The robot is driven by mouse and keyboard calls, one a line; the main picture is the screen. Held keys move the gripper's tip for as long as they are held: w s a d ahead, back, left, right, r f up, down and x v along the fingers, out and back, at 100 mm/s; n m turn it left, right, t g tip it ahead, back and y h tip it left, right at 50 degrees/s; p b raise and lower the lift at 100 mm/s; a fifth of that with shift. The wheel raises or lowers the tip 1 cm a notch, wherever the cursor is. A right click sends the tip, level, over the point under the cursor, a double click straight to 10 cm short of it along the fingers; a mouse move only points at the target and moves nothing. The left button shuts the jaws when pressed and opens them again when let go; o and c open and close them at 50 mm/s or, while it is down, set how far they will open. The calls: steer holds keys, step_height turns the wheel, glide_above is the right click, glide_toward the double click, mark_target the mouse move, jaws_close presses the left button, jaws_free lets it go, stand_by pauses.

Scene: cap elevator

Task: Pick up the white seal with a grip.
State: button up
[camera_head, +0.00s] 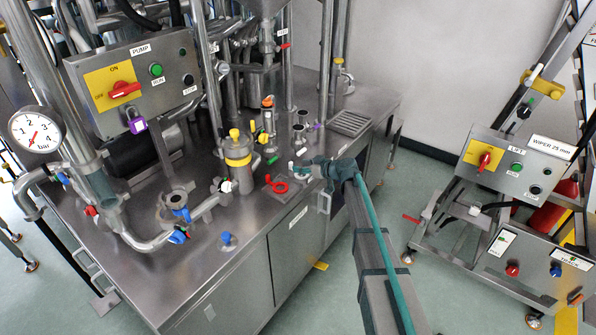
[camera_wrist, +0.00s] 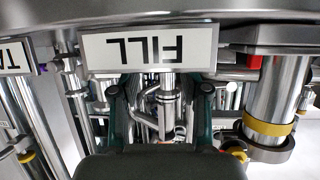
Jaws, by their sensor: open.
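My gripper (camera_head: 298,169) reaches over the right part of the steel bench, its fingers pointing left. In the wrist view its two dark green fingers (camera_wrist: 162,92) stand apart, with a bright vertical steel pipe (camera_wrist: 168,100) behind the gap. Nothing is clearly held between them. I cannot make out the white seal for certain. A small pale piece (camera_head: 301,152) shows right by the fingertips in the head view, too small to identify. A white knob (camera_head: 226,186) sits on a valve further left, apart from the gripper.
An upside-down FILL label (camera_wrist: 150,48) is close above the fingers. A yellow-banded cylinder (camera_wrist: 270,125) stands to the right in the wrist view. On the bench (camera_head: 255,235) are a red ring-shaped piece (camera_head: 277,184) and a yellow-topped vessel (camera_head: 237,158). A wheeled control stand (camera_head: 515,165) is right.

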mark_target(292, 165)
steer(key=p+x, duration=0.2)
steer(key=x, duration=0.3)
steer(key=shift+a+r, duration=0.15)
steer(key=shift+a, duration=0.05)
steer(key=shift+w+a+f+p, duration=0.2)
steer(key=shift+a+f+p, duration=0.05)
steer(key=shift+p, duration=0.1)
steer(key=shift+c, duration=0.2)
jaws_close()
